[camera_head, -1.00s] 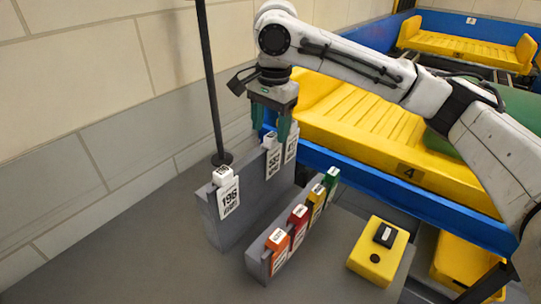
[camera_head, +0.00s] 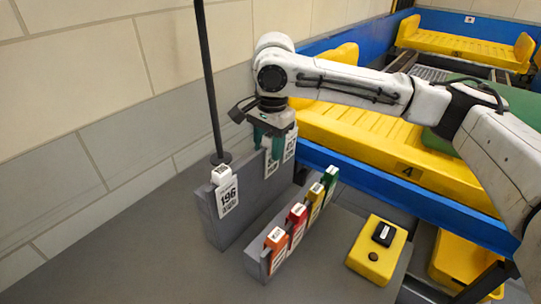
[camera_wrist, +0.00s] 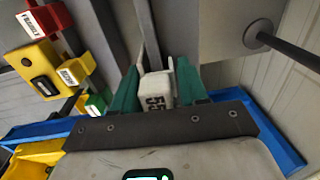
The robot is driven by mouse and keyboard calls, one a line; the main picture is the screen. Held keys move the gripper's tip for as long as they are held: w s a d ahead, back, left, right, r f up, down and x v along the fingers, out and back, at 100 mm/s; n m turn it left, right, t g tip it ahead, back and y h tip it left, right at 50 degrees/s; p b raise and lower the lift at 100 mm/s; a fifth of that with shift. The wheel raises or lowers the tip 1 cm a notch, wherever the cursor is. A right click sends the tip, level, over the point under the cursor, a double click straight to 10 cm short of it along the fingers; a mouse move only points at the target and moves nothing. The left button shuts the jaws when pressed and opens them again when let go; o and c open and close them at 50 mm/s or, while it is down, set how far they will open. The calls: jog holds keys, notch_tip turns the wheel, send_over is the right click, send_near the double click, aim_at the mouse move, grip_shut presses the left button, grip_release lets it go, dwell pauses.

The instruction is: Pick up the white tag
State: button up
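Three white tags sit on the taller grey rack (camera_head: 222,232). The near one (camera_head: 226,190) is marked 196 and stands apart at the rack's near end. The middle white tag (camera_head: 271,164) is partly hidden by my gripper (camera_head: 267,146). The far white tag (camera_head: 290,145) stands just behind it.
A lower grey rack (camera_head: 256,262) holds orange (camera_head: 276,250), red (camera_head: 297,222), yellow (camera_head: 315,202) and green (camera_head: 330,182) tags. A yellow button box (camera_head: 365,262) stands to the right. A dark pole (camera_head: 209,80) rises beside the taller rack. Conveyor with yellow trays (camera_head: 350,135) runs behind.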

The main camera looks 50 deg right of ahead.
jog(key=c, duration=0.7)
jog(key=shift+o, duration=0.2)
jog(key=shift+r, duration=0.1)
jog(key=shift+r, duration=0.6)
notch_tip(320, 180, up, 5)
jog(key=shift+s+r, duration=0.1)
jog(key=shift+s, duration=0.05)
jog(key=s, duration=1.4)
jog(key=shift+d+r+b, duration=0.2)
jog(key=shift+d+b, duration=0.05)
jog(key=shift+b, duration=0.2)
jog(key=shift+s, duration=0.1)
notch_tip(320, 180, up, 6)
jog(key=p, duration=0.7)
jog(key=shift+r+p, duration=0.25)
jog(key=shift+p, duration=0.05)
